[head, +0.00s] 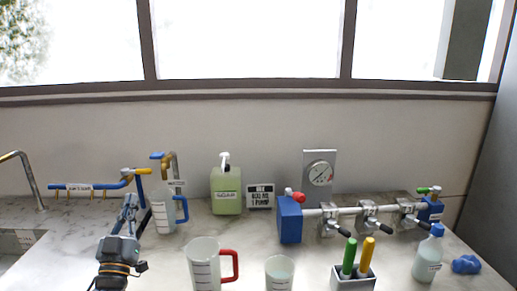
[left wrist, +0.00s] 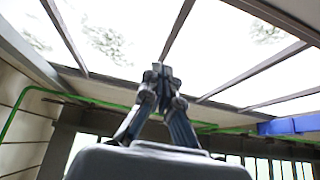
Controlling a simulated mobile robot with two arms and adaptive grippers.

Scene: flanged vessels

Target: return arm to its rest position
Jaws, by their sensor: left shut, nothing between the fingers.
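My left gripper (head: 131,203) is in the left part of the head view, raised over the counter. Its fingers are together with nothing between them. It appears close to the left of a clear jug with a blue handle (head: 163,213); I cannot tell whether they touch. In the left wrist view the left gripper (left wrist: 160,72) points up toward the windows and ceiling, its fingertips meeting and empty. My right gripper is in neither view.
A red-handled jug (head: 204,265) and a white beaker (head: 280,272) stand at the front. Behind are a green pump bottle (head: 226,192) and a sign (head: 260,197).

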